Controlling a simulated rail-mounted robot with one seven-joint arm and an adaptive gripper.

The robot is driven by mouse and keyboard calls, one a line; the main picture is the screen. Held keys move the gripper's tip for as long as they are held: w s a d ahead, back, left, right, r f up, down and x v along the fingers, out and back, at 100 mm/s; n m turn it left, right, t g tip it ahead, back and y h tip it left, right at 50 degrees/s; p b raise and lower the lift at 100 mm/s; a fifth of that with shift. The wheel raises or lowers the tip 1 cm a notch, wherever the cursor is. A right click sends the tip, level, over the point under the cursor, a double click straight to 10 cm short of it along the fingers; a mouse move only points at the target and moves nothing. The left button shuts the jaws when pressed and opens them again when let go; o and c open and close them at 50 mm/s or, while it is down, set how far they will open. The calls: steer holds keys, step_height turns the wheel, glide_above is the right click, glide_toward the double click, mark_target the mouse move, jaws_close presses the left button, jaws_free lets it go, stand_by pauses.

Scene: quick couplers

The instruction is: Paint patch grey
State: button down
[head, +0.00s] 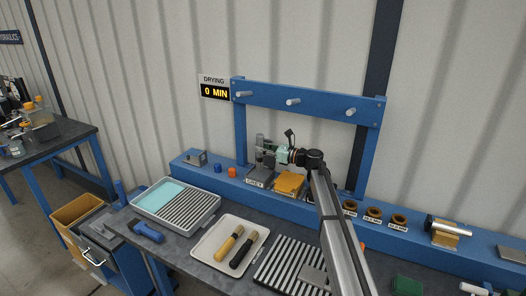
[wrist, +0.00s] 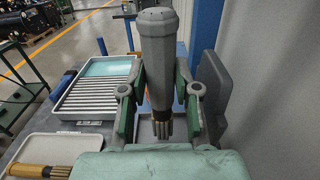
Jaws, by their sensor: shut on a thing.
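My gripper (head: 270,155) is at the blue ledge by the wall, above the place labelled GREY. In the wrist view my gripper (wrist: 160,100) has its two green-padded fingers shut on a grey-handled brush (wrist: 157,50). The brush is upright, with its tan bristles pointing down between the fingers. The grey handle also shows in the head view (head: 260,141). A grey container (head: 264,168) sits behind the GREY label, partly hidden by my gripper. I cannot tell whether the bristles touch anything in it. A grey upright plate (wrist: 212,85) stands right of the fingers.
A ribbed tray (head: 176,203) with a teal pool is on the bench. A white tray (head: 205,257) holds a yellow and a black brush. An orange container (head: 289,185) stands right of the grey one. A blue pegged frame (head: 310,97) rises behind; the sign reads DRYING 0 MIN.

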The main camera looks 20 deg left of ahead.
step_height(320, 180, up, 5)
steer(key=shift+f+p, duration=0.1)
steer(key=shift+p, duration=0.9)
